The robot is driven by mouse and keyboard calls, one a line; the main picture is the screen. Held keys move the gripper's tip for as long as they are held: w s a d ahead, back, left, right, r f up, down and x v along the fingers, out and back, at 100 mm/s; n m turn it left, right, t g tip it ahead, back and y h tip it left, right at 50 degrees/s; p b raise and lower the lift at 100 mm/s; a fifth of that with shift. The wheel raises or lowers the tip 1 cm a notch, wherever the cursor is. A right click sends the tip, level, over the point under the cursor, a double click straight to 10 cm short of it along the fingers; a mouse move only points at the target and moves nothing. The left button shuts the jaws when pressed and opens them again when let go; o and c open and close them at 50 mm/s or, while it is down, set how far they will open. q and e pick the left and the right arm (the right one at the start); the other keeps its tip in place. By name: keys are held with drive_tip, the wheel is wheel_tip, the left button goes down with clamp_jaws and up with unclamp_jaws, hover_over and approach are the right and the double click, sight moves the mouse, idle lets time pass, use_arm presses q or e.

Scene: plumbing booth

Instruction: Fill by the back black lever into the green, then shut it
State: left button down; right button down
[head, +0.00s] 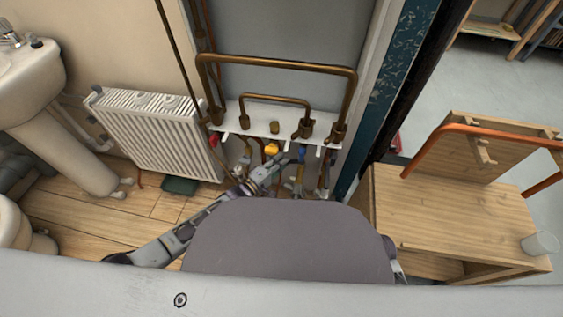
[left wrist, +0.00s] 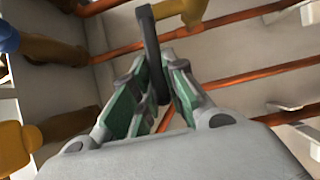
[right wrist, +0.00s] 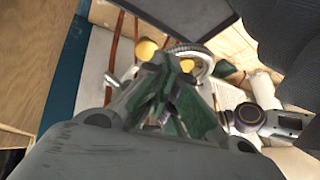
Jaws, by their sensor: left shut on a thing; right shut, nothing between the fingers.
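The black lever (left wrist: 152,45) joins a yellow valve body (left wrist: 192,10) at the top of the left wrist view. My left gripper (left wrist: 163,85) is shut on the lever's lower end, between its green-padded fingers. In the head view my left gripper (head: 286,163) is low among the pipes under the white manifold shelf. The lever cannot be made out there. My right gripper (right wrist: 168,100) is shut and empty in its wrist view. A dark green container (head: 180,186) lies on the floor by the radiator; its inside is not visible.
Copper pipes (head: 280,65) rise over the white shelf (head: 262,128). A radiator (head: 160,133) and a sink (head: 28,75) stand at left. A wooden bench (head: 450,205) with a clear cup (head: 540,244) is at right. Wooden floor is free at left.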

use_arm(q)
drive_tip(key=c, duration=1.4)
unclamp_jaws()
drive_tip(key=shift+c, duration=0.2)
drive_tip(key=shift+s, duration=0.15)
drive_tip(key=v, duration=1.1)
drive_tip(key=shift+s+a, duration=0.2)
drive_tip(key=shift+s, duration=0.1)
drive_tip(key=shift+c, duration=0.2)
